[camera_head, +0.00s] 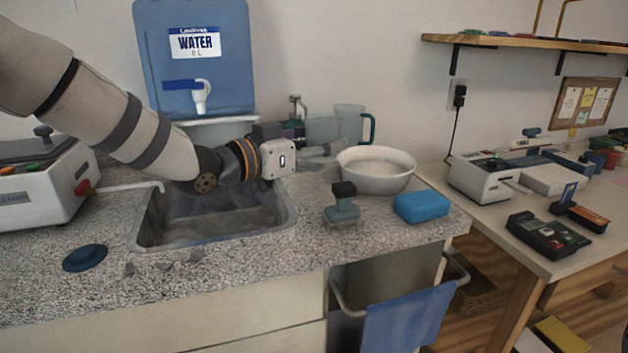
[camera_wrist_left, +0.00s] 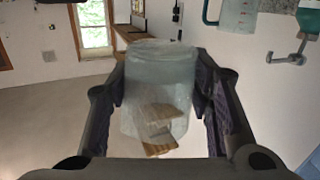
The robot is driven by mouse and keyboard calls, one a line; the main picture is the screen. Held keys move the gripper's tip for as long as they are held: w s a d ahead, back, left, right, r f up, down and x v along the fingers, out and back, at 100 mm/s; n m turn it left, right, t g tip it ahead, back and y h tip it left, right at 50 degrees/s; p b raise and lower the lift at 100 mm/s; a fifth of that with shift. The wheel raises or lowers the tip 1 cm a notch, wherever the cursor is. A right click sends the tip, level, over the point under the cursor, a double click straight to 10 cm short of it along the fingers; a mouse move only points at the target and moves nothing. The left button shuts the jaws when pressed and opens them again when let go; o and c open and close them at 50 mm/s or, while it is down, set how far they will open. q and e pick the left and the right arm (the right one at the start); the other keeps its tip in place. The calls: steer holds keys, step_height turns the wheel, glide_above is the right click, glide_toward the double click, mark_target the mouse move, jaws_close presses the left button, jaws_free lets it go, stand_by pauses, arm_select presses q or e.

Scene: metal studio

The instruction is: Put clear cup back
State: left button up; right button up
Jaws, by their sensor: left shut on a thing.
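The clear cup (camera_wrist_left: 160,95) is between the two dark fingers of my left gripper (camera_wrist_left: 165,100) in the left wrist view, and they are shut on its sides. It is see-through, with brownish and pale patches showing through its lower part. In the head view my left gripper (camera_head: 322,150) reaches right, past the back right corner of the sink, above the counter. A pale see-through shape shows at its fingers there, but its outline is hard to separate from the background. My right gripper is not in view.
A clear jug with a green handle (camera_head: 350,122) stands behind the gripper, and a white bowl (camera_head: 376,183) stands to its right. The sink (camera_head: 283,215) is below my arm.

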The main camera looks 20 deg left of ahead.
arm_select(q)
steer(key=b, duration=0.2)
glide_above(313, 189)
step_height(313, 189, down, 7)
steer(key=shift+s+f, duration=0.1)
steer(key=shift+f, duration=1.65)
steer(key=o, duration=1.2)
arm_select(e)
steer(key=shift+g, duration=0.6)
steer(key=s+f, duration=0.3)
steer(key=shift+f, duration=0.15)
arm_select(q)
steer(key=shift+r, duration=0.25)
steer(key=p+v, duration=0.1)
steer(key=v, duration=1.1)
steer(key=shift+f+p, duration=0.2)
steer(key=shift+p, duration=0.2)
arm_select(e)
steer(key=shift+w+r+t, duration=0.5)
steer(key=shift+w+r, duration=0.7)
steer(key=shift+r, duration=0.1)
arm_select(q)
steer(key=shift+a, duration=0.1)
